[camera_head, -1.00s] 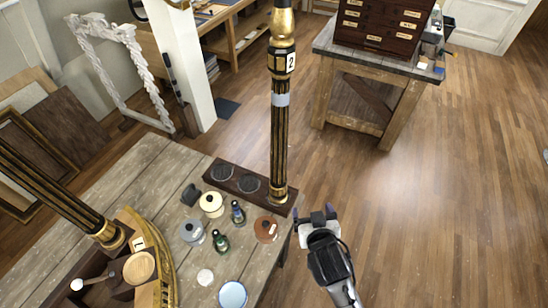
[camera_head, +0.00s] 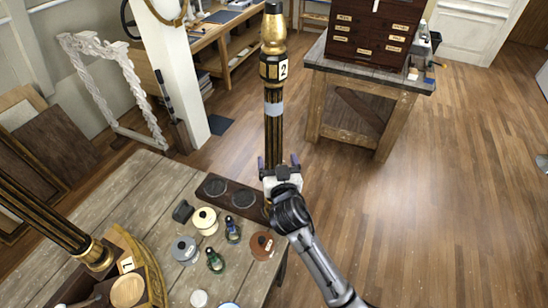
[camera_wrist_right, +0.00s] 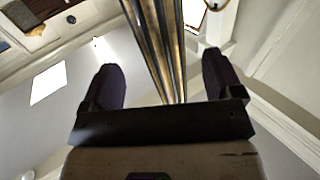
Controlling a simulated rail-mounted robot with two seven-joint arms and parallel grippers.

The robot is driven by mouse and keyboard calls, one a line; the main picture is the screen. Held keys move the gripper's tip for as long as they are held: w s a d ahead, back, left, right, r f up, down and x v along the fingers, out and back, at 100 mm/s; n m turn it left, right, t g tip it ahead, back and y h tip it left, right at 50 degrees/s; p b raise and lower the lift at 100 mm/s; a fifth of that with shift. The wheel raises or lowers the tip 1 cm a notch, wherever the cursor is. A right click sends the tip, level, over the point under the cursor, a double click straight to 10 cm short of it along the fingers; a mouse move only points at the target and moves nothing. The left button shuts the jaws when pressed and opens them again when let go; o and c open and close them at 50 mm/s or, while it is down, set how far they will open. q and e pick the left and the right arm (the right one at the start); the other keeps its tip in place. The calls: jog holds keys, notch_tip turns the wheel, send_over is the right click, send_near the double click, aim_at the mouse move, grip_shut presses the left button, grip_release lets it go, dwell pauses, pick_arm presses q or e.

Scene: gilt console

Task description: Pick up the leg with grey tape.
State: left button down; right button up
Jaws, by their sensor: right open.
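The leg with grey tape (camera_head: 274,128) is a black and gold fluted column with a gold top, a tag marked 2 and a grey band. It stands upright at the right end of a dark wooden rack (camera_head: 215,190); its foot is hidden behind my right arm. My right gripper (camera_head: 280,164) is open at the lower part of the leg in the head view. In the right wrist view the leg (camera_wrist_right: 160,45) rises between the two spread fingers (camera_wrist_right: 165,85). Whether they touch it I cannot tell. My left gripper is not in view.
Another black and gold leg (camera_head: 45,220) stands at the left by a gilt curved piece (camera_head: 148,270). Small pots and bottles, including a green bottle (camera_head: 215,262) and a brown lid (camera_head: 262,246), stand on the wooden table (camera_head: 120,195). Open floor lies to the right.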

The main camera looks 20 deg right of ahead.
aim_at(276, 156)
jog(key=w, duration=0.1)
jog(key=w+p, duration=0.1)
jog(key=w, duration=0.2)
jog(key=shift+d, duration=0.35)
jog(key=shift+w+d+f+p, duration=0.15)
jog(key=shift+w+p, duration=0.15)
jog(key=shift+w, duration=0.35)
jog(key=shift+c, duration=0.3)
jog(key=c, duration=0.9)
jog(key=shift+c, duration=0.7)
